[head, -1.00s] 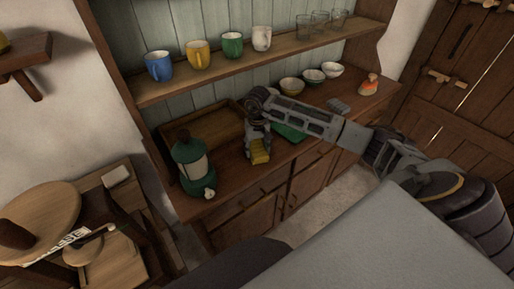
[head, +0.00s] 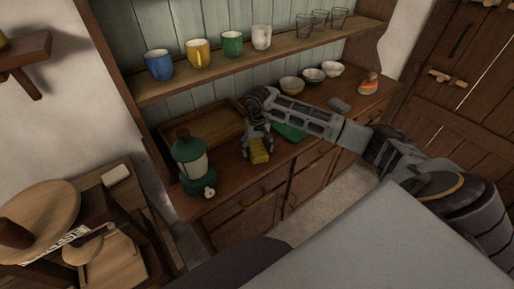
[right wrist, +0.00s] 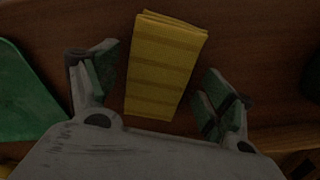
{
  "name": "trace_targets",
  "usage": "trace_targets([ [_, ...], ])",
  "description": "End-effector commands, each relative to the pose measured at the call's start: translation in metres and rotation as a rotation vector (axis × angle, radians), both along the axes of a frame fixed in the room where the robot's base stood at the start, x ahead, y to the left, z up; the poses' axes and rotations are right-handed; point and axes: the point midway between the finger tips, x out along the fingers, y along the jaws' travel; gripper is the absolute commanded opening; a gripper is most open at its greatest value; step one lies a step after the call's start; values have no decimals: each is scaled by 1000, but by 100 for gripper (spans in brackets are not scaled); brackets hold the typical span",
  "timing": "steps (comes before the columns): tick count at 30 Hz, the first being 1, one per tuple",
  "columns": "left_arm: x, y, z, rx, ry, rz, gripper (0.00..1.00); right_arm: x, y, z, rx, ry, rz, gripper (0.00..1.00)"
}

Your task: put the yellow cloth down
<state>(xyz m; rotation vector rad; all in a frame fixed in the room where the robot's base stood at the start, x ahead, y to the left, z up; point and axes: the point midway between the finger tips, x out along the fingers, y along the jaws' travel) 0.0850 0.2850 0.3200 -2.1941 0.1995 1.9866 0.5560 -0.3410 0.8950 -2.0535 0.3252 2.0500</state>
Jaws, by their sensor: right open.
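The folded yellow cloth (head: 259,151) lies on the wooden counter of the dresser, near its front edge. In the right wrist view the cloth (right wrist: 164,66) sits between the spread fingers, with a gap on both sides. My right gripper (head: 257,146) points down just above the cloth and is open; its fingers also show in the right wrist view (right wrist: 157,90). My left gripper is not in view.
A green lantern (head: 194,165) stands left of the cloth. A wooden tray (head: 203,136) lies behind, and a green cloth or mat (head: 291,132) lies to the right. Bowls (head: 313,75) stand further right. A shelf with mugs (head: 198,54) hangs above.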

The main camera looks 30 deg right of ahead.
Motion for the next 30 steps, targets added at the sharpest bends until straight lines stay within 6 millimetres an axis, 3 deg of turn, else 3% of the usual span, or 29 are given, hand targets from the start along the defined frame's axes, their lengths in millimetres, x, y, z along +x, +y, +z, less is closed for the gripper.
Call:
trace_targets([
  [11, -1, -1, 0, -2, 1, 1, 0, 1, 0, 15, 0, -3, 1, 82],
  [30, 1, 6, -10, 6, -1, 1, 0, 1, 0, 94, 0, -3, 0, 82],
])
